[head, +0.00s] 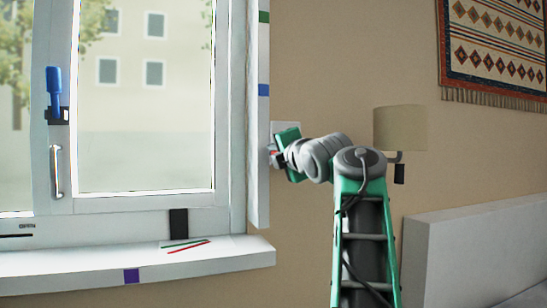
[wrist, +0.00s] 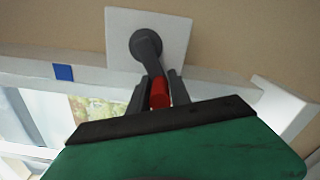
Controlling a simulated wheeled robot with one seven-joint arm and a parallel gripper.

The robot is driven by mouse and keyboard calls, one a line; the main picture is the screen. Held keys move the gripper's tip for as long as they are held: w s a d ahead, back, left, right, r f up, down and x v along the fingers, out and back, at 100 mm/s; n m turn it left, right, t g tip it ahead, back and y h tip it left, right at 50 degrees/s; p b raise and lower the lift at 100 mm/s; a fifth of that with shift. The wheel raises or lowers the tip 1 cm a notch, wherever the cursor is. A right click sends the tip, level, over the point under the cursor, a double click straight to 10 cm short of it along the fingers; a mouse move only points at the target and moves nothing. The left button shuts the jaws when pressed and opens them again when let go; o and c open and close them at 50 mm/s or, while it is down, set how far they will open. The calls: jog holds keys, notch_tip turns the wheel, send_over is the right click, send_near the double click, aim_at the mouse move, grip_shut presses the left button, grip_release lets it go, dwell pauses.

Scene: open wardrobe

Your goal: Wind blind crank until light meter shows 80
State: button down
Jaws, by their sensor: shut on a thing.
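The blind crank (wrist: 147,48) is a dark grey arm with a round hub on a white wall plate (wrist: 178,28) in the wrist view. In the head view the plate (head: 284,127) shows just right of the window frame, mostly behind my gripper (head: 276,154). The crank's red handle (wrist: 160,94) sits between the dark fingers of my gripper (wrist: 160,82), which is shut on it. In the wrist view the crank arm slants from the hub down to the handle. I see no blind in the window and cannot make out a light meter or its reading.
The window (head: 145,100) has a blue-handled item (head: 54,85) and a metal handle (head: 56,170) on its frame. Red and green sticks lie on the sill (head: 70,270). A wall lamp (head: 400,128) and a pale headboard (head: 440,225) stand to the right of my arm.

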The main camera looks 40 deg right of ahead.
jog(key=d+n, duration=0.1)
jog(key=n, duration=0.1)
jog(key=f+n+b, duration=0.1)
jog(key=n, duration=0.1)
jog(key=d+f+n+b, duration=0.1)
jog(key=n, duration=0.2)
jog(key=shift+s+d+f, duration=0.1)
jog(key=shift+s+d, duration=0.25)
dwell(0.4)
jog(key=c, duration=1.4)
grip_release()
jog(key=shift+d, duration=0.1)
jog(key=shift+o, duration=1)
jog(key=shift+a, duration=0.2)
